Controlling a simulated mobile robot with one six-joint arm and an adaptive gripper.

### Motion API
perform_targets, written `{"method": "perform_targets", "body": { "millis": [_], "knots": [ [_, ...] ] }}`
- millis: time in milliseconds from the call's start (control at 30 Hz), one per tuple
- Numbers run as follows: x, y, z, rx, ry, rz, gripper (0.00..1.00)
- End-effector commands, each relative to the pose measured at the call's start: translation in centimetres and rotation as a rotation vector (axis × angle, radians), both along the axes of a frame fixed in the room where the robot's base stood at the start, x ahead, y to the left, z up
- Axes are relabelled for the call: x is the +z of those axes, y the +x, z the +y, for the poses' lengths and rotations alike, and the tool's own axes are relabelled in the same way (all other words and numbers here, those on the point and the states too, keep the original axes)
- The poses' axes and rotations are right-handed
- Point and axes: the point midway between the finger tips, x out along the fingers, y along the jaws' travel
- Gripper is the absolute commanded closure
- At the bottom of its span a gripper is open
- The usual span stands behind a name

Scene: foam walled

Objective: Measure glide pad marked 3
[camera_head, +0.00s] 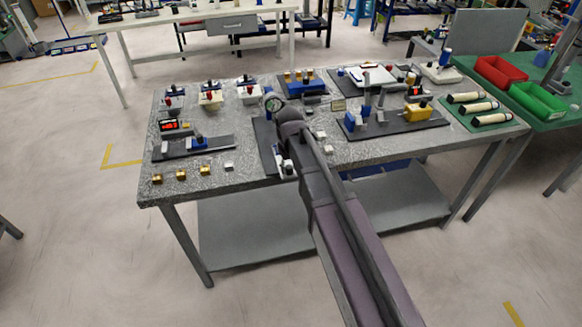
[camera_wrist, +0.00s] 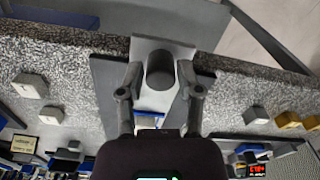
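Several small pale blocks that look like glide pads lie on the speckled table: one (camera_head: 228,166) left of my arm and two (camera_head: 321,135) (camera_head: 328,150) right of it. In the wrist view, two pads (camera_wrist: 30,85) (camera_wrist: 50,115) lie at left and one (camera_wrist: 255,115) at right. No number is legible on them. My gripper (camera_wrist: 160,80) has its fingers apart, over a dark plate (camera_wrist: 108,85) with a pale block and a grey cylinder (camera_wrist: 160,68). The cylinder lies between the fingertips, with visible gaps at both sides.
A gauge with a red display (camera_head: 168,125) and a blue-topped stand (camera_head: 198,143) are at the left of the table. Brass pieces (camera_head: 181,175) line the front left edge. Another dark plate with fixtures (camera_head: 395,125) is at right. A green table (camera_head: 530,110) holds red and green bins.

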Motion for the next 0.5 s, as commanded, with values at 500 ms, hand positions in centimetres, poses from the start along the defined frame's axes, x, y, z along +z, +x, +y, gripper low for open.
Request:
{"method": "perform_targets", "body": {
  "millis": [500],
  "knots": [
    [0.0, 2.8, 0.8, 0.0, -0.001, -0.001, 0.99]
  ]
}}
